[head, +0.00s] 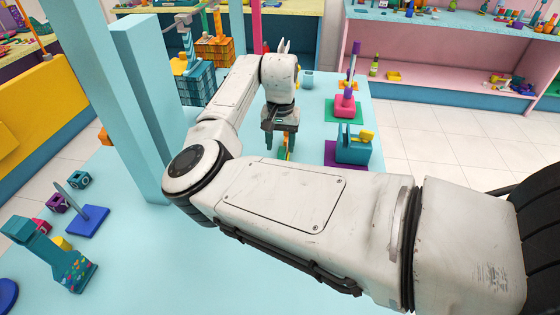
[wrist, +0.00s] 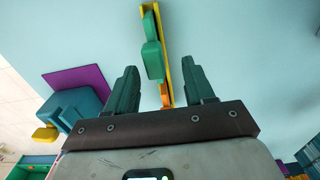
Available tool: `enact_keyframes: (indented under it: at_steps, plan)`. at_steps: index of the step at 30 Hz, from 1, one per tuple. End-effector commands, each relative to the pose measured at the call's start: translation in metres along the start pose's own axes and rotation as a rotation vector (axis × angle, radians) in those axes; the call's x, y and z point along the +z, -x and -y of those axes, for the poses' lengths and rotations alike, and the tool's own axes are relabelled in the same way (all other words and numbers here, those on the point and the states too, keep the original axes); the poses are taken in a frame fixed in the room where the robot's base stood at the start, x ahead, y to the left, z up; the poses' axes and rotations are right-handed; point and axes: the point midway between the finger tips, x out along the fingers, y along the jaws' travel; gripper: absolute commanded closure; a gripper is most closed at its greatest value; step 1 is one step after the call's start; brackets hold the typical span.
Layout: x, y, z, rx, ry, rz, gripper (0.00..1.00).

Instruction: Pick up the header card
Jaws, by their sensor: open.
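My gripper (head: 280,142) hangs over the light blue table, and its two dark green fingers (wrist: 160,75) stand apart in the wrist view. Between and beyond them is a narrow upright-looking yellow piece (wrist: 162,45) with green rounded parts (wrist: 152,55) on its left side and a bit of orange near its lower end. It may be the header card seen edge-on, but I cannot be sure. In the head view the yellow and green piece (head: 284,150) shows just under my gripper, partly hidden by the fingers and my arm. I see no finger contact with it.
A teal block with a yellow top (head: 355,148) stands on a purple mat to the right, with a magenta block (head: 345,106) behind it. A light blue post (head: 140,100) rises at left. The table's front middle is clear.

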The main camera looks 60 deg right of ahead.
Motion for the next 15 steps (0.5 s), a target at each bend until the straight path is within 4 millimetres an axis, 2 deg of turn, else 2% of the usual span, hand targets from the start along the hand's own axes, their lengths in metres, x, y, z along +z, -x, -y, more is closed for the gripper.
enact_keyframes:
  at_steps: [5,12,15]
  plan:
    - [0.001,-0.012,-0.001,0.0,0.001,0.001,0.47]
    - [0.003,-0.046,-0.004,0.001,0.001,0.001,0.47]
    - [0.003,-0.053,-0.004,0.0,0.001,0.0,0.47]
